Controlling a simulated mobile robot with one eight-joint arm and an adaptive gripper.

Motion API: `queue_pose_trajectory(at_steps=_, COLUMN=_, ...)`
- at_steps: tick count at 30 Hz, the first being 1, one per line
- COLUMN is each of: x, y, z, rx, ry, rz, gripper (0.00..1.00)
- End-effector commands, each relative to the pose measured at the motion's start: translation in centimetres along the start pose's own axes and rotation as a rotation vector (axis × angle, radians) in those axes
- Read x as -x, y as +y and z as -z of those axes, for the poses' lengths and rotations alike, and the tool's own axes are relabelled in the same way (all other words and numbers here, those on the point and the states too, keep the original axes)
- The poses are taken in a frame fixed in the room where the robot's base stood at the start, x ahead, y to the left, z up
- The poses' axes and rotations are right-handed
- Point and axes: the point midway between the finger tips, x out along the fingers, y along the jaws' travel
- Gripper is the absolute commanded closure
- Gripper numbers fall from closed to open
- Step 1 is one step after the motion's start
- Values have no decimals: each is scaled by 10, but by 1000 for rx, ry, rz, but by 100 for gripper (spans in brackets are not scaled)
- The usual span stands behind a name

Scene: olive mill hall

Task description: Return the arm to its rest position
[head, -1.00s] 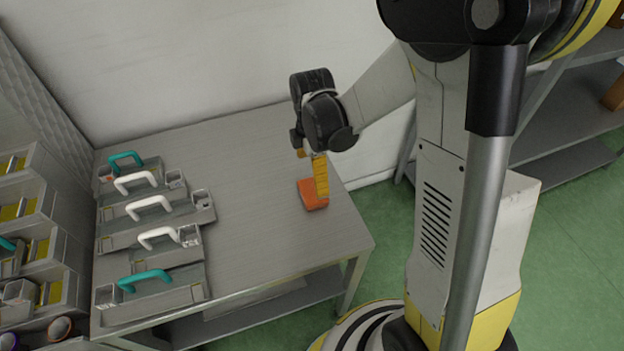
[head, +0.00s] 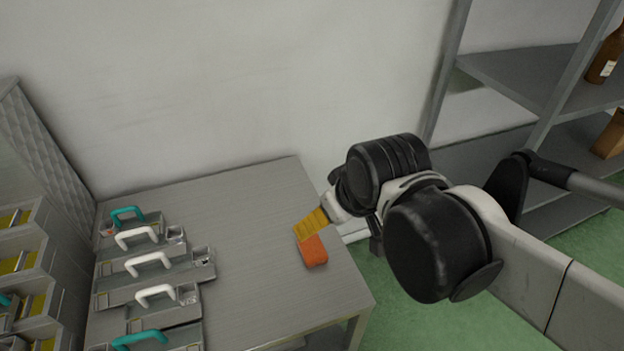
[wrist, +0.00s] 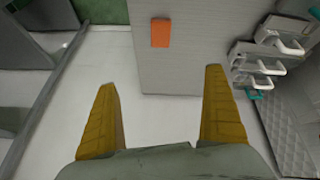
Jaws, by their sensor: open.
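My gripper (head: 312,224) has yellow fingers and shows above the right side of the grey table in the head view. In the wrist view my gripper (wrist: 160,100) has its two fingers wide apart with nothing between them. An orange block (head: 314,251) lies on the table near its right edge, just below the fingers in the head picture. The orange block also shows in the wrist view (wrist: 160,33), beyond the fingertips and apart from them. My arm reaches in from the right.
The grey table (head: 245,225) holds several trays with white and teal handles (head: 150,262) on its left. Drawer-like bins (head: 30,265) stand at the far left. A grey shelf (head: 520,80) with a brown bottle (head: 606,58) stands at the right. The table's middle is clear.

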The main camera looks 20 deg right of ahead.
Motion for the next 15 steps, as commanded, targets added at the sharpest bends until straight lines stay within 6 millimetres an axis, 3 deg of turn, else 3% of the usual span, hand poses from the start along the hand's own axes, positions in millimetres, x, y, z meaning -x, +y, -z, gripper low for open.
queue_pose_trajectory(at_steps=6, x=14, y=-3, z=-14, rx=-216, ry=84, rz=-11, gripper=0)
queue_pose_trajectory(at_steps=15, x=14, y=-3, z=-14, rx=-240, ry=92, rz=-11, gripper=0)
